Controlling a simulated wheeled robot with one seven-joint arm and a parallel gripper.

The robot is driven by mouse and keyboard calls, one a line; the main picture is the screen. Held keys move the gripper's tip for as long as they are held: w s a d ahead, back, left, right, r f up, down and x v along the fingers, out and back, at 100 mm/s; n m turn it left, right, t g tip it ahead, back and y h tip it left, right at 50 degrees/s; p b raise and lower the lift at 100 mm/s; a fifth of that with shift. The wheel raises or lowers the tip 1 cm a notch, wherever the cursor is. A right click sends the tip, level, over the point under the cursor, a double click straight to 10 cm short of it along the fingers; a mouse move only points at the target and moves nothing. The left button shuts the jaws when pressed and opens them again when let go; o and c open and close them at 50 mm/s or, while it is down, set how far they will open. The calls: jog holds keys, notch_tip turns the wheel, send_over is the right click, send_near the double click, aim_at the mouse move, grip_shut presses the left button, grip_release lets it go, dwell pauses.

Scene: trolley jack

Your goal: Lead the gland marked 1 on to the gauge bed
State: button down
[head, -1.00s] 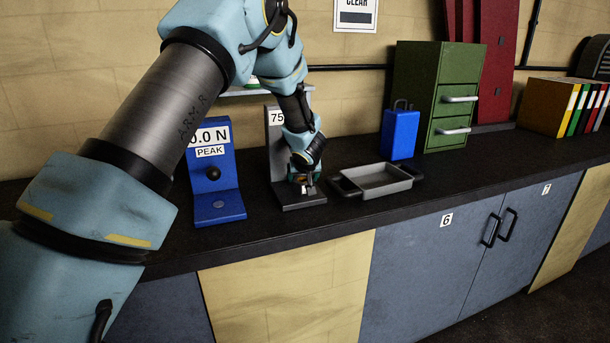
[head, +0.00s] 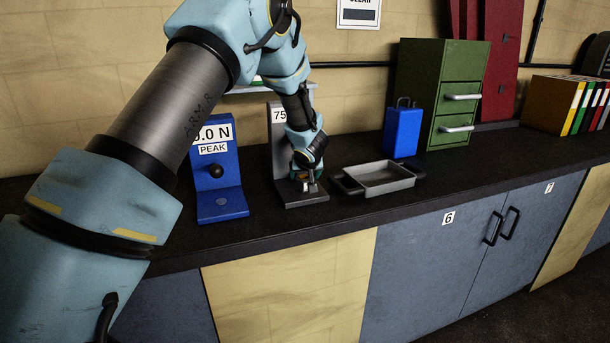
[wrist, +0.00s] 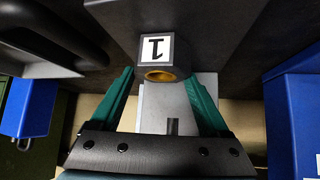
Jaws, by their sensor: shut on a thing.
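The gland marked 1 (wrist: 151,58) is a small grey block with a white label and a brass-coloured round opening. My gripper (wrist: 160,75) has its green fingers closed on either side of it. In the head view my gripper (head: 305,178) points down in front of the grey gauge with a "75" display (head: 279,116). The gauge bed (head: 310,198) is the dark grey foot below it. The gland is low over the bed; I cannot tell whether it touches. My wrist hides part of the gauge's upright.
A blue gauge reading "0.0 N PEAK" (head: 222,203) stands close on the left. A grey tray with dark handles (head: 385,180) lies close on the right. A blue can (head: 403,132) and a green drawer cabinet (head: 430,95) stand behind it. The bench front is clear.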

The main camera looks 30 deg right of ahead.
jog(key=shift+c, duration=0.2)
grip_release()
jog(key=shift+o, duration=0.2)
jog(key=shift+f, duration=0.1)
jog(key=v, duration=1.1)
jog(key=p+v, duration=0.2)
jog(key=v, duration=0.5)
jog(key=shift+p, duration=0.4)
